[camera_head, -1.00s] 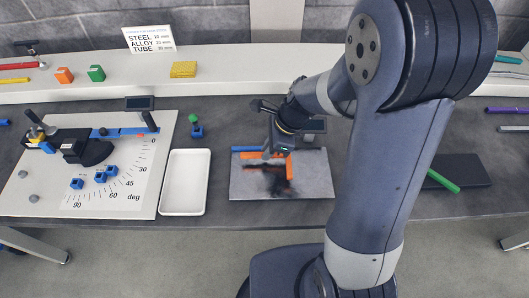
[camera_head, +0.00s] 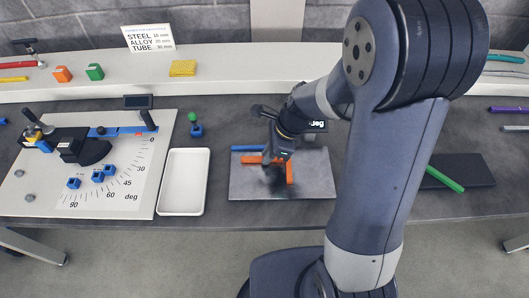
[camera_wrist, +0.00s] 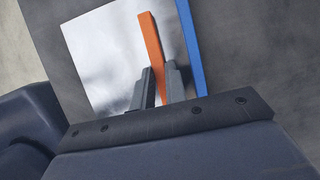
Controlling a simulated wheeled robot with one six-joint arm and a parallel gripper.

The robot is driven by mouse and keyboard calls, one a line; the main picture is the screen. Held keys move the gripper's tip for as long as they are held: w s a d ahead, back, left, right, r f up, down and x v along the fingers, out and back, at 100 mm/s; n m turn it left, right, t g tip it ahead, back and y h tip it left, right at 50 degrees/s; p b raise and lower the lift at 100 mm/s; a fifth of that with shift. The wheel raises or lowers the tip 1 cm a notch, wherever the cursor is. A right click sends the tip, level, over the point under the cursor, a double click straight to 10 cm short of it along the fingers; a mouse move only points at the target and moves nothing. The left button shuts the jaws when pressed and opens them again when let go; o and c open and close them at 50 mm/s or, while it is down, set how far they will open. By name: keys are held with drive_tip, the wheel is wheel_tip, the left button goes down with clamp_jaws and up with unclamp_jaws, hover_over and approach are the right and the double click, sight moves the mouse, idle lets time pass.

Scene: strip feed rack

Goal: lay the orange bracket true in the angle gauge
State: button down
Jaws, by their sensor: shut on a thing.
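The orange bracket (camera_head: 289,173) is an L-shaped piece at the grey plate in front of my arm. My gripper (camera_head: 277,158) is over it with its fingers closed on it; the wrist partly hides the grip. In the wrist view one orange leg (camera_wrist: 152,45) extends beyond the fingers (camera_wrist: 160,88). The angle gauge (camera_head: 40,185) is a white board at the left, with a degree scale, a dark pivot fixture (camera_head: 85,150) and a blue bar along its back. The bracket is well to the right of the gauge.
A white tray (camera_head: 184,208) stands between the gauge and the grey plate (camera_head: 310,185). A blue strip (camera_head: 248,148) runs along the plate's back edge. Blue blocks (camera_head: 74,183) sit on the gauge board. A green-topped blue piece (camera_head: 196,130) stands behind the tray.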

drive_tip(key=c, duration=1.3)
unclamp_jaws()
drive_tip(key=shift+c, duration=0.2)
drive_tip(key=v, duration=1)
drive_tip(key=shift+r+p, duration=0.35)
drive_tip(key=shift+d+f, duration=0.1)
drive_tip(key=x, duration=1)
drive_tip(key=shift+f+b, duration=0.2)
drive_tip(key=shift+b, duration=0.1)
drive_tip(key=shift+r+p, duration=0.4)
drive_tip(key=shift+r, duration=0.05)
drive_tip(key=shift+f, duration=0.1)
